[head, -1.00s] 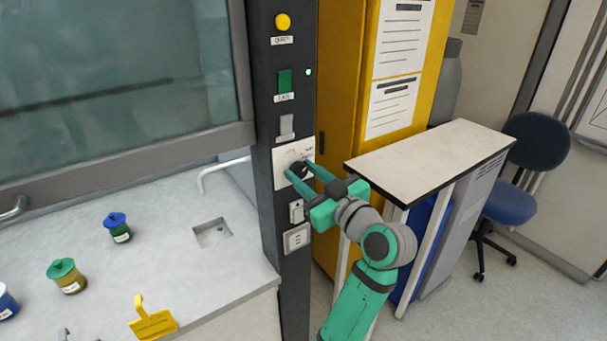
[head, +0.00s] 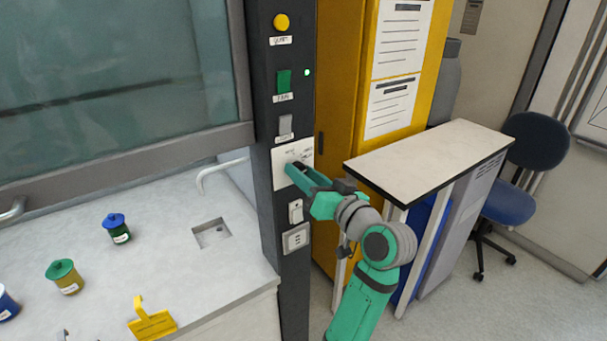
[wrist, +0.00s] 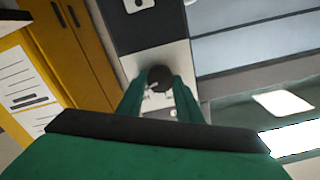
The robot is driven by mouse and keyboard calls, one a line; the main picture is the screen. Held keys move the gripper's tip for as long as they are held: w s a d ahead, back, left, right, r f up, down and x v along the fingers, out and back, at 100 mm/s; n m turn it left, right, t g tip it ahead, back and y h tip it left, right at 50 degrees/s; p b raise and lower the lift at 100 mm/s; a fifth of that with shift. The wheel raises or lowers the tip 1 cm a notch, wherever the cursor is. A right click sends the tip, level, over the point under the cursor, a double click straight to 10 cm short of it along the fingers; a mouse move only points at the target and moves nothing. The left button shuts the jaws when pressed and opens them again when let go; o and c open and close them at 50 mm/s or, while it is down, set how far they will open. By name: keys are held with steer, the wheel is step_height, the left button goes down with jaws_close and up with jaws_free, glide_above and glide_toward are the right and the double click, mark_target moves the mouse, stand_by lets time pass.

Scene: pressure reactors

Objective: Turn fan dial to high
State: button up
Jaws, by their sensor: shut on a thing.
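The fan dial (wrist: 160,77) is a dark round knob on a pale plate (head: 280,178) on the dark control post. My gripper (head: 291,167) is at the plate in the head view, where its fingers hide most of the dial. In the wrist view my gripper (wrist: 160,88) has its two green fingers on either side of the dial, shut on it. The gripper looks rolled relative to the post. The plate's markings are too small and partly covered to read, so I cannot tell the dial's setting.
The post also carries a yellow button (head: 282,22), a green switch (head: 284,80), a grey switch (head: 286,124) and a socket (head: 296,239). The fume hood worktop (head: 170,240) with small jars lies left. A yellow cabinet (head: 345,110) and a side table (head: 430,155) stand right.

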steer(key=shift+m, duration=1)
steer(key=o, duration=1)
steer(key=shift+o, duration=0.2)
steer(key=v, duration=1)
steer(key=shift+s+d, duration=0.25)
steer(key=shift+f, duration=0.15)
